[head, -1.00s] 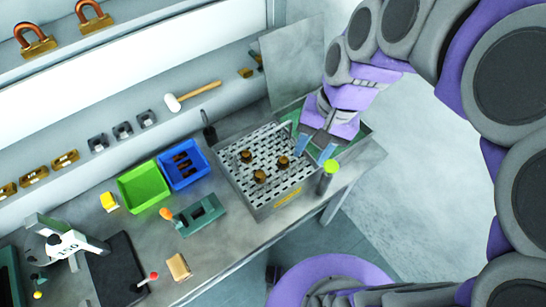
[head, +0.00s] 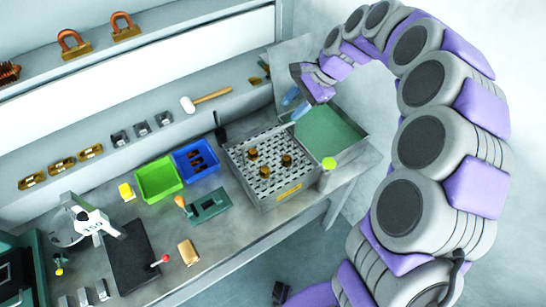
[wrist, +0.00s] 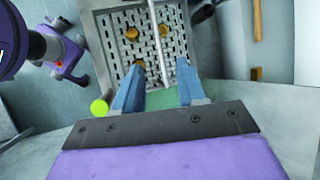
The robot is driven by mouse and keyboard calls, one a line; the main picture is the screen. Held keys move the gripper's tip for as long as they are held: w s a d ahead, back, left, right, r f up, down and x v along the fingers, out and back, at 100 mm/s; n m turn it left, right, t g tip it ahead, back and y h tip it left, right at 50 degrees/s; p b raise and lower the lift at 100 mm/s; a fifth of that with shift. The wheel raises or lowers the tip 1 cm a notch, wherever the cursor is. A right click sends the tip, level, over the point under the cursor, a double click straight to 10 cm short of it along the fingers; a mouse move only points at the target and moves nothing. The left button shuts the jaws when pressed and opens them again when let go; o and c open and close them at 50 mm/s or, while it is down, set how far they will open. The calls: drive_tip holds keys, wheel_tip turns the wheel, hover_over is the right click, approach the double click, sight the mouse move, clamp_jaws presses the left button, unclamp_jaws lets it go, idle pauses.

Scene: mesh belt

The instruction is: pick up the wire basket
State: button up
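The wire basket appears to be the grey perforated metal tray (head: 282,140) on the bench, with brass pieces (head: 287,159) standing on it. It also shows in the wrist view (wrist: 118,48), where a thin pale rod (wrist: 157,40), perhaps its handle, crosses over it. My gripper (head: 294,102) is above the tray's far right corner in the head view. In the wrist view the two blue fingers (wrist: 158,68) are spread apart, with the rod's near end appearing between them. I cannot tell how high the fingers are above the rod, or whether they touch it.
A green-floored open box (head: 330,133) adjoins the tray on the right. A yellow-green knob (head: 329,163) stands at its front. Blue (head: 195,160) and green (head: 159,179) bins lie left, with a green device (head: 209,204) before them. The shelf holds a mallet (head: 208,100).

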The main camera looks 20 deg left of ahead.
sight(269, 135)
drive_tip(key=shift+d+b+x, duration=0.15)
drive_tip(key=shift+b+x, duration=0.15)
drive_tip(key=shift+x, duration=3.55)
drive_tip(key=shift+d+b+x, duration=0.1)
drive_tip(key=shift+b+x, duration=0.15)
drive_tip(key=shift+x, duration=3.55)
drive_tip(key=shift+a+f, duration=0.25)
drive_tip(key=shift+f, duration=0.2)
drive_tip(key=shift+d, duration=0.1)
drive_tip(key=shift+f, duration=0.2)
clamp_jaws()
